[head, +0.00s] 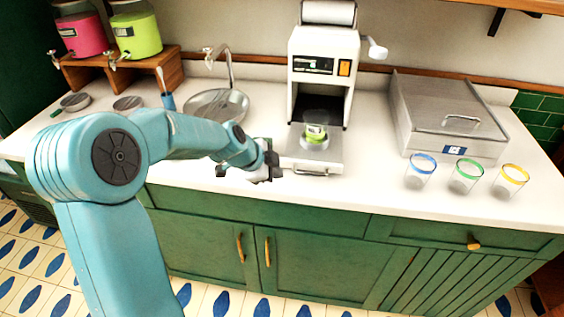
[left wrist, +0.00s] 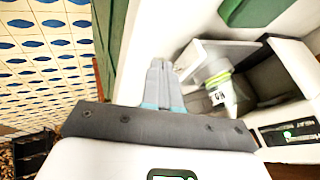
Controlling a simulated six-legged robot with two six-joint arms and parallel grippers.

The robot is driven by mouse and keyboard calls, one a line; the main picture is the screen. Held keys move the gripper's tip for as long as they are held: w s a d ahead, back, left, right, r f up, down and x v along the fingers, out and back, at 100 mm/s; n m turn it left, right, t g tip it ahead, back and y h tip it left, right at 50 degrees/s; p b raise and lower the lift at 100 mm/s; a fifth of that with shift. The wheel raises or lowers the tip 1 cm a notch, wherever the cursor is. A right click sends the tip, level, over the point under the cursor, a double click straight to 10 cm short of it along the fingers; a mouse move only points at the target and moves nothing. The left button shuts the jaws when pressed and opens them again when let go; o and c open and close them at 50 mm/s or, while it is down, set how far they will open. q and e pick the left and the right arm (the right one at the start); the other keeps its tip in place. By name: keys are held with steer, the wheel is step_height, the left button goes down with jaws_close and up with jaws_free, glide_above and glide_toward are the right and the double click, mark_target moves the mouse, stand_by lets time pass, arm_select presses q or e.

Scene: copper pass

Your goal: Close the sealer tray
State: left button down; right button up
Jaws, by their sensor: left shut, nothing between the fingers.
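The white sealer (head: 322,68) stands on the counter with its tray (head: 310,160) slid out at the front. A clear cup with a green band (head: 316,128) stands on the tray, upright. My left gripper (head: 275,172) is shut and empty, just left of the tray's front part; I cannot tell whether it touches the tray. In the left wrist view the shut fingers (left wrist: 161,85) point towards the tray area, and the cup (left wrist: 218,90) shows to their right beside the sealer (left wrist: 290,130). My right gripper is not in view.
A round sink (head: 215,106) with a faucet is left of the sealer. Pink (head: 82,36) and green (head: 137,36) dispensers stand at the back left. A metal lidded box (head: 450,110) and three glasses with coloured rims (head: 466,176) are at the right.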

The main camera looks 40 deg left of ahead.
mark_target(282, 164)
arm_select(q)
steer(key=shift+x, duration=0.95)
steer(key=w, duration=0.1)
steer(key=w+a+p, duration=0.1)
steer(key=w+p, duration=0.1)
steer(key=shift+w+a+f, duration=0.15)
steer(key=shift+a+f, duration=0.1)
steer(key=shift+a, duration=0.1)
steer(key=shift+w+a+p, duration=0.2)
steer(key=shift+p, duration=0.1)
steer(key=shift+w+f, duration=0.15)
